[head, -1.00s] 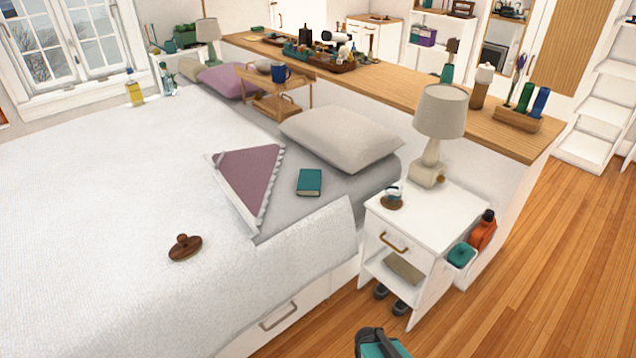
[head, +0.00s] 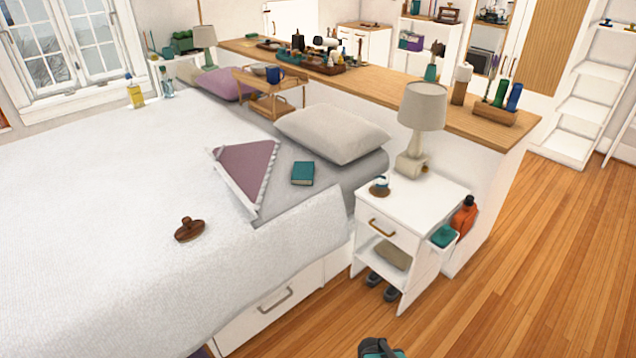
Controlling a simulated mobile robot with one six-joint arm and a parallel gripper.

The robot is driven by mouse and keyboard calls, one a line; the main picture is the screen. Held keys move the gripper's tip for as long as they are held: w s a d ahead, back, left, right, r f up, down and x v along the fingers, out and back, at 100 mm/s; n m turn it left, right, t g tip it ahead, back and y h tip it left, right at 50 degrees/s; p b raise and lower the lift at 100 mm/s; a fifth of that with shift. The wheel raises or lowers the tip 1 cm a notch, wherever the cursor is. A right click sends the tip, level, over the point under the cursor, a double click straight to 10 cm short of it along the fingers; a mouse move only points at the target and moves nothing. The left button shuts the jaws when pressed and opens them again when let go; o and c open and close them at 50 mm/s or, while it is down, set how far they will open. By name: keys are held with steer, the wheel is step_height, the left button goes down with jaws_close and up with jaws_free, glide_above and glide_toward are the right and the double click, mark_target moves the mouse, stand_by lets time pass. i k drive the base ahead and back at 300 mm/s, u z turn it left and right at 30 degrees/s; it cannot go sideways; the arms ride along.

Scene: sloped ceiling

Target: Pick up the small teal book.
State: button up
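The small teal book (head: 302,173) lies flat on the grey sheet of the bed, near the bed's right side. It sits between the folded mauve cloth (head: 246,168) and the pale pillow (head: 332,133). Nothing covers it or touches it from above. A dark and teal part of my own arm just shows at the bottom edge of the head view, cut off by the frame. No gripper fingers show, and the book is well away from that part.
A white nightstand (head: 408,212) with a lamp (head: 421,122) stands right of the bed. A brown knobbed object (head: 189,229) lies on the white bedspread (head: 90,220). A wooden-topped ledge (head: 380,82) runs behind. Wooden floor (head: 500,270) at right is clear.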

mark_target(303, 172)
steer(key=z, duration=0.25)
steer(key=k, duration=0.6)
steer(key=u, duration=1.45)
steer(key=i, duration=1)
steer(key=u, duration=0.05)
